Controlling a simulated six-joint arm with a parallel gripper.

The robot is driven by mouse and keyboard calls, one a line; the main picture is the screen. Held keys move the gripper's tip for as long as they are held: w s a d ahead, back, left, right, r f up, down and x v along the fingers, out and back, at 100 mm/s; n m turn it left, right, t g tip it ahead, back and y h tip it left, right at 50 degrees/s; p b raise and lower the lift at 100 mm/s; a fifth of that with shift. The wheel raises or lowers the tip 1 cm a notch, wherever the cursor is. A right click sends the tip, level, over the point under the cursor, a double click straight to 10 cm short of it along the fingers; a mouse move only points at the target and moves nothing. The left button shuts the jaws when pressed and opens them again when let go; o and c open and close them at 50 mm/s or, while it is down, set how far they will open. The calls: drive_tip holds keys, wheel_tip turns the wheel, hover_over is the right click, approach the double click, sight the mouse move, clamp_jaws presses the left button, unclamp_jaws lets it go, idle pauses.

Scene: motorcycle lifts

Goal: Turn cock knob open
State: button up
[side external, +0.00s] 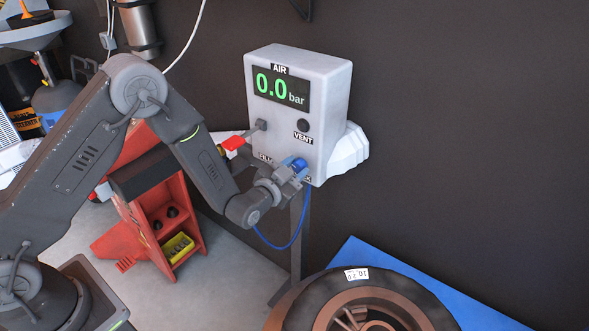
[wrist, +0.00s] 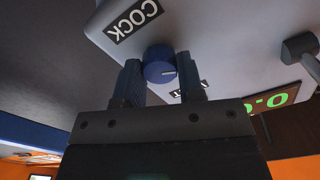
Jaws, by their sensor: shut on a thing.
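The blue cock knob (wrist: 158,66) sits on the face of the white air box, beside the COCK label (wrist: 132,20) in the wrist view. A pale mark line shows on the knob. My gripper (wrist: 162,82) has one finger on each side of the knob and is shut on it. In the side external view the knob (side external: 298,164) is at the lower right of the box (side external: 328,110), partly hidden by my gripper (side external: 292,172). The display (side external: 281,90) reads 0.0 bar.
A red-handled lever (side external: 234,143) sticks out at the left of the box, close to my arm. A black VENT button (side external: 304,125) is above the knob. A blue hose (side external: 283,247) hangs below. A tyre (side external: 300,312) lies at the bottom right on a blue surface (side external: 365,256).

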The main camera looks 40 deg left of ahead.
drive_tip(key=m, duration=0.6)
drive_tip(key=shift+m, duration=0.3)
drive_tip(key=m, duration=0.6)
drive_tip(key=shift+m, duration=0.3)
drive_tip(key=o, duration=0.9)
drive_tip(key=shift+s, duration=0.1)
drive_tip(key=s, duration=1.3)
drive_tip(key=shift+s, duration=0.3)
